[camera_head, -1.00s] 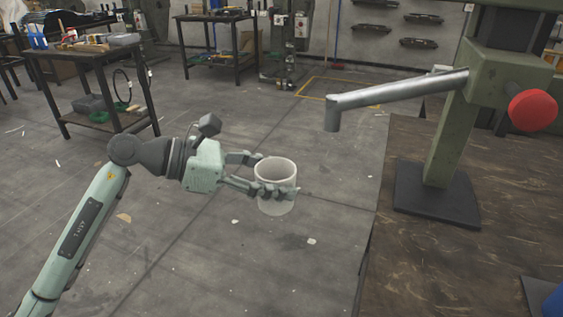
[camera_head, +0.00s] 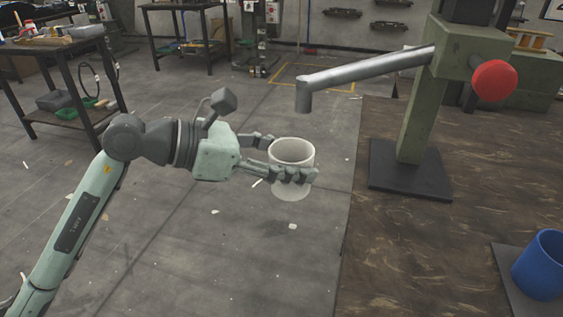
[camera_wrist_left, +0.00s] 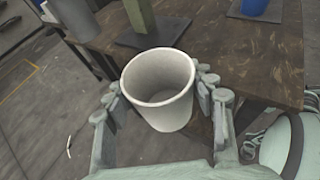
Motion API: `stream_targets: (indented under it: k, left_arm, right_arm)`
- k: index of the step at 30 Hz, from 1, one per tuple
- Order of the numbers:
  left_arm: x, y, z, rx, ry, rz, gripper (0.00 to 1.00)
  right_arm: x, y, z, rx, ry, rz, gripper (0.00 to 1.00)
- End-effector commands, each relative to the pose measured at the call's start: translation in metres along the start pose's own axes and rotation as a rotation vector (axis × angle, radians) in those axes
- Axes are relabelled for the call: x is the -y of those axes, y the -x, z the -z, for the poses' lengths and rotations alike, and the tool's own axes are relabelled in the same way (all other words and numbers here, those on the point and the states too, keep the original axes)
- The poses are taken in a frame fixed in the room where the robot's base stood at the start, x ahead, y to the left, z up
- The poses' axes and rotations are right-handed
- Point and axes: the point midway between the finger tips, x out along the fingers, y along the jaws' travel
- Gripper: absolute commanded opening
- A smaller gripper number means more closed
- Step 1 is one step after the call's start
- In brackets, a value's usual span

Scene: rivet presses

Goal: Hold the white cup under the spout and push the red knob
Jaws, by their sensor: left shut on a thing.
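The white cup (camera_head: 291,165) is held upright by my left gripper (camera_head: 285,160), with one finger on each side of it. The cup also fills the middle of the left wrist view (camera_wrist_left: 158,90), and its inside looks empty. The cup is in the air left of the table edge. The grey spout (camera_head: 365,70) reaches left from the green press (camera_head: 420,110), and its downturned end shows above the cup in the picture. The red knob (camera_head: 494,80) is on the right side of the press head. My right gripper is out of view.
The press stands on a brown tabletop (camera_head: 400,250) that is mostly bare. A blue cup (camera_head: 541,264) stands on a dark plate at the right. A dark workbench (camera_head: 60,70) stands at the far left. Open grey floor lies between.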

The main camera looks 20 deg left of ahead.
Motion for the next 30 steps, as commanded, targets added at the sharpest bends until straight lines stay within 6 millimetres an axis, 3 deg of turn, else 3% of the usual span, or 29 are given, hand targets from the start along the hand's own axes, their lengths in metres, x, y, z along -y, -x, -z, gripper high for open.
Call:
stream_targets:
  k: [30]
  left_arm:
    - [-0.059,-0.037,-0.024,-0.001,-0.002,0.002,0.26]
  right_arm:
    - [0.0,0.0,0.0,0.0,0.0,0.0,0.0]
